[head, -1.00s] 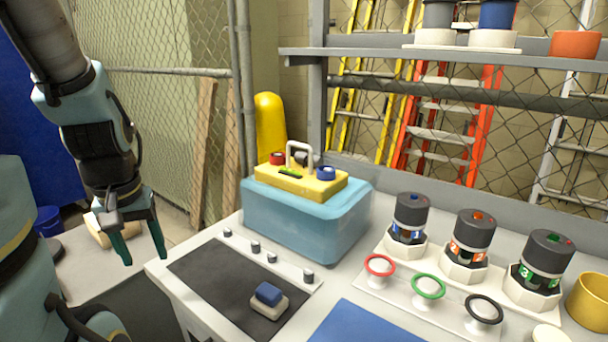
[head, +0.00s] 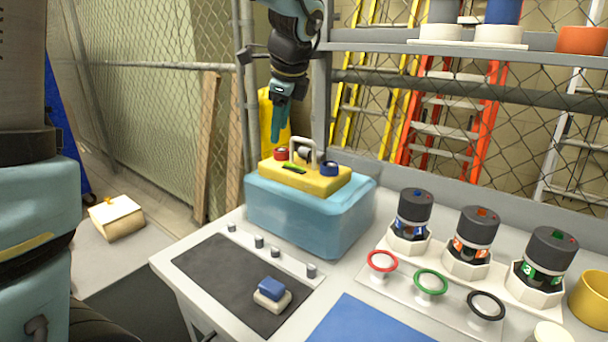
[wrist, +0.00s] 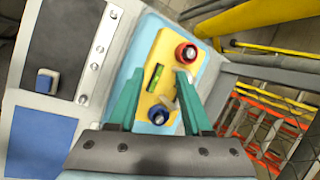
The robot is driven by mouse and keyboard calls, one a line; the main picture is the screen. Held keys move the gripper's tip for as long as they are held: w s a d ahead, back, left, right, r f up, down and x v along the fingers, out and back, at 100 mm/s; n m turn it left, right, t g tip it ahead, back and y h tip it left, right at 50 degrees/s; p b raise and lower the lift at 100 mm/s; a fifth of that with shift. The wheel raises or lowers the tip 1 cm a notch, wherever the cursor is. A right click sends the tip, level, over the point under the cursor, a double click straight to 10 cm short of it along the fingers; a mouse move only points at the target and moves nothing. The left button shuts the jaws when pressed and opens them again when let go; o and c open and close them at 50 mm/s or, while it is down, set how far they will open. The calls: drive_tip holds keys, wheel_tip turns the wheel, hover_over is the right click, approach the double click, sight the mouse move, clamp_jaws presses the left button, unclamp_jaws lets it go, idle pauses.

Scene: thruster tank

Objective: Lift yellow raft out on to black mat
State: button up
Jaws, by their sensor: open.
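The yellow raft (head: 318,184) floats at the top of the light blue water tank (head: 300,220). It carries a pale upright handle (head: 303,151), a red thruster (head: 281,154) and a blue thruster (head: 329,168), with a green level between them. My gripper (head: 277,125) is above the raft's far left side, pointing down, and apart from it. In the wrist view my gripper (wrist: 160,92) is open, its teal fingers framing the raft (wrist: 170,75), with the handle near the right finger. The black mat (head: 235,275) lies on the bench left of the tank.
A blue and white block (head: 271,292) sits on the mat's near right corner. Several small knobs (head: 259,241) line the mat's far edge. Canisters (head: 410,220) and coloured rings (head: 430,284) stand to the right. A shelf (head: 460,45) and mesh fence rise behind.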

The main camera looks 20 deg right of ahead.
sight(303, 140)
drive_tip(key=s+d+r+m, duration=0.1)
drive_tip(key=d+r+m, duration=0.2)
drive_tip(key=d+m, duration=0.15)
drive_tip(key=shift+t, duration=0.5)
drive_tip(key=shift+s+d+p+x, duration=0.1)
drive_tip(key=shift+d+p+x, duration=0.35)
drive_tip(key=shift+x, duration=1.15)
drive_tip(key=shift+s+d+p+x, duration=0.1)
drive_tip(key=shift+d+p+x, duration=0.25)
drive_tip(key=shift+x, duration=1.3)
drive_tip(key=shift+s+d+p+x, duration=0.1)
drive_tip(key=shift+d+p+x, duration=0.35)
drive_tip(key=shift+x, duration=1.15)
drive_tip(key=shift+a+f, duration=0.1)
drive_tip(key=shift+f, duration=0.1)
drive_tip(key=shift+c, duration=0.2)
clamp_jaws()
